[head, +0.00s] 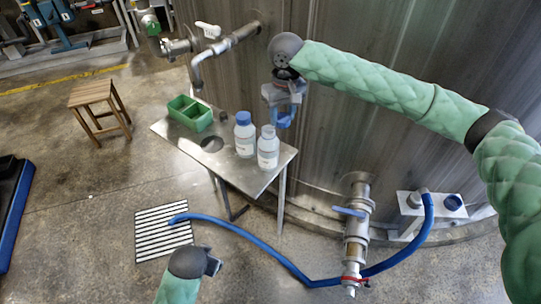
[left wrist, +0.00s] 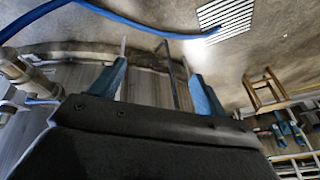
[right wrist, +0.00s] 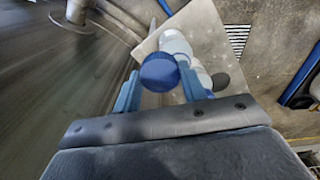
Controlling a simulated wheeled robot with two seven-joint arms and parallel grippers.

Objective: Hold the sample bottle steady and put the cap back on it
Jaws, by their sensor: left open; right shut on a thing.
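The open white sample bottle (head: 268,150) stands upright on the small metal table (head: 225,165), near its right end. Its bare neck shows no cap. My right gripper (head: 284,115) is above and to the right of it, apart from it, beside the tank. It is shut on the blue cap (right wrist: 160,72), which sits between its fingers in the right wrist view. The open bottle appears beyond it (right wrist: 176,43). My left gripper (head: 212,263) is low in front of the table, open and empty. Its spread fingers show in the left wrist view (left wrist: 160,75).
A second white bottle with a blue cap (head: 244,138) stands just left of the open one. A green divided tray (head: 190,113) is farther left. The steel tank (head: 370,120) rises behind. A blue hose (head: 262,240) crosses the floor to a drain grate (head: 163,230).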

